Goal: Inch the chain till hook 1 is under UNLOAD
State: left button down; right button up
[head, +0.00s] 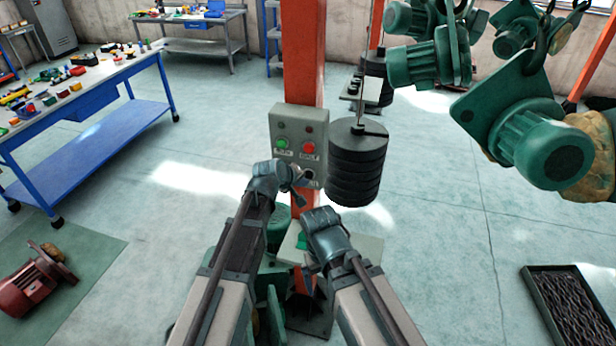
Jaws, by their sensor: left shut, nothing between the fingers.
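A grey control box (287,126) is fixed to an orange post (302,50). It has a green button (282,143) and a red button (309,147) with small labels below them, and a dark round control (309,174) at its lower right. My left gripper (299,184) is shut and empty at the box's lower edge, close to that control; I cannot tell if it touches. My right gripper (309,235) is lower, in front of the post's base; its fingers are hidden. Green motors (545,155) hang from hooks at upper right. No hook number and no UNLOAD sign is readable.
A stack of dark round weights (356,165) hangs just right of the box. A blue workbench (90,150) with parts stands left. A red motor (35,280) lies on a green mat (95,265). A chain tray (537,300) is at lower right. Open floor lies between.

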pick_arm(q)
jog(key=shift+w, duration=0.15)
jog(key=shift+w+d, duration=0.15)
jog(key=shift+w, duration=0.1)
